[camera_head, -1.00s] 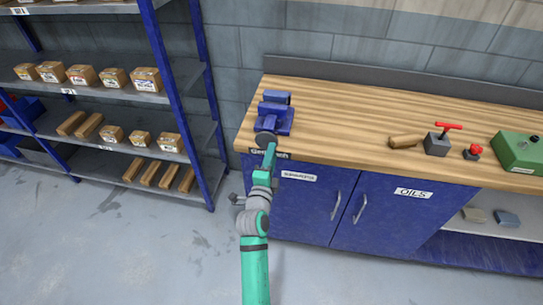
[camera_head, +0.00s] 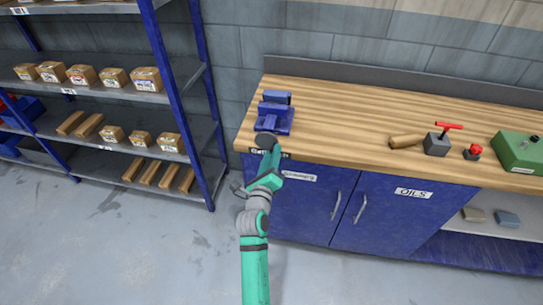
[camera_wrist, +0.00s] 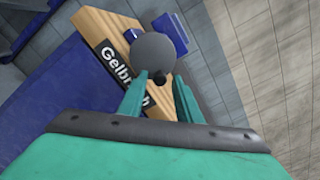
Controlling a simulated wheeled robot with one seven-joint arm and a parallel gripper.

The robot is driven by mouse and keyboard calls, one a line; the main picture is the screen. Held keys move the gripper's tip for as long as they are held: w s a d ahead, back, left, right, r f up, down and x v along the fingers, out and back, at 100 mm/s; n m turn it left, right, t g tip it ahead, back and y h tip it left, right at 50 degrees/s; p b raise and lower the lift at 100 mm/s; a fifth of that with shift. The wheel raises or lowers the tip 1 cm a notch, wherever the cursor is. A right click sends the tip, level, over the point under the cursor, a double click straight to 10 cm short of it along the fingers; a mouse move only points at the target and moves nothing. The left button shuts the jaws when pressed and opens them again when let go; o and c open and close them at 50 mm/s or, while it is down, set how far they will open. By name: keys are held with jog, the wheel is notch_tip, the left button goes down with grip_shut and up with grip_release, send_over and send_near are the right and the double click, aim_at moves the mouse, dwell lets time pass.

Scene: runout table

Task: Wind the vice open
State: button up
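The blue vice (camera_head: 274,113) stands at the left front of the wooden bench. A round grey disc (camera_head: 265,140) sits at its front, by the bench edge. In the wrist view the grey disc (camera_wrist: 153,52) fills the middle, with a small dark knob (camera_wrist: 159,78) at its lower rim. A corner of the blue vice (camera_wrist: 172,30) shows behind it. My gripper (camera_head: 275,147) is at the front of the disc. In the wrist view its two fingers (camera_wrist: 161,82) are apart, with the knob between or just beyond their tips. I cannot tell whether they touch it.
The wooden bench (camera_head: 350,113) is clear right of the vice up to a wooden piece (camera_head: 405,141), a red-handled block (camera_head: 438,144) and a green box (camera_head: 518,153). Blue cabinet doors (camera_head: 310,210) lie below. A shelf rack (camera_head: 172,90) stands close on the left.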

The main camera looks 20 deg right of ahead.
jog(key=m, duration=0.3)
jog(key=shift+w+a, duration=0.1)
jog(key=shift+a, duration=0.05)
jog(key=shift+r+m, duration=0.1)
jog(key=shift+m, duration=0.3)
jog(key=shift+m, duration=0.4)
grip_shut()
jog(key=shift+r+n, duration=0.2)
jog(key=shift+n, duration=0.65)
jog(key=shift+r+n, duration=0.2)
jog(key=shift+n, duration=0.65)
jog(key=shift+r+n, duration=0.2)
jog(key=shift+n, duration=0.6)
jog(key=shift+r+n, duration=0.2)
jog(key=shift+n, duration=0.8)
